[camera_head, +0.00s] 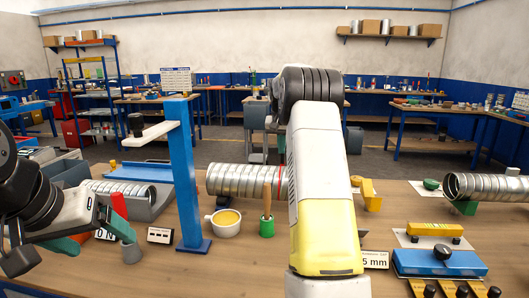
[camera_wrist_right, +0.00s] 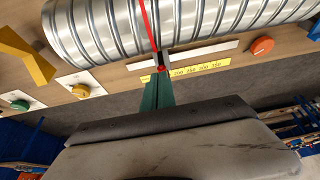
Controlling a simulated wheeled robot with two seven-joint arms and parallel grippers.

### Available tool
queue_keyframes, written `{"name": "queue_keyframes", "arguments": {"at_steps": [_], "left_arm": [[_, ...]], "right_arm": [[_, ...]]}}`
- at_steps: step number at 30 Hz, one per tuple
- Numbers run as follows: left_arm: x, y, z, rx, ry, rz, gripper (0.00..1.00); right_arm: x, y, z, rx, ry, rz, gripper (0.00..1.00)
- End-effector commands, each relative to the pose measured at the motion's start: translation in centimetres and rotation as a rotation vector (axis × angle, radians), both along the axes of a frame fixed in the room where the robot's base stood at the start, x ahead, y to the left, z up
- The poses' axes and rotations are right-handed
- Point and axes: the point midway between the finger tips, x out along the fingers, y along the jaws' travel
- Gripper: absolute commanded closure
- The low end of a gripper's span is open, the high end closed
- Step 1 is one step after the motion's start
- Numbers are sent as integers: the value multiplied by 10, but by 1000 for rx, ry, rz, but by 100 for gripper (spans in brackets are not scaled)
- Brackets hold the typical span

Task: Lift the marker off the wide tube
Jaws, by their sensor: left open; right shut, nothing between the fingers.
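A wide ribbed metal tube (camera_head: 235,180) lies at mid-table in the head view, its right part hidden by my right arm. It spans the top of the right wrist view (camera_wrist_right: 200,25). A thin red strip, apparently the marker (camera_wrist_right: 148,30), runs across the tube; a sliver of red (camera_head: 282,158) shows beside my arm in the head view. My right gripper (camera_wrist_right: 158,76) is shut and empty, its green fingertips at the strip's lower end; whether they touch is unclear. My left gripper (camera_head: 97,240) is open and empty at the table's left front, apart from the tube.
A blue post (camera_head: 184,170) stands left of the tube. A yellow-filled cup (camera_head: 226,222) and a green brush holder (camera_head: 266,227) stand before it. Other ribbed tubes lie at left (camera_head: 122,190) and right (camera_head: 485,187). A blue box (camera_head: 440,262) is front right.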

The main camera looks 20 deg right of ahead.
Motion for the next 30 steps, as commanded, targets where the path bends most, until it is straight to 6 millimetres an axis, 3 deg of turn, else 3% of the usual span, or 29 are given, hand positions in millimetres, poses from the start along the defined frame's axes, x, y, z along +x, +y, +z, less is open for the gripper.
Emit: {"name": "queue_keyframes", "arguments": {"at_steps": [18,30], "left_arm": [[0,0,0,0,0,0,18],[0,0,0,0,0,0,18]], "right_arm": [[1,0,63,0,-2,-1,100],[0,0,72,0,1,0,100]]}}
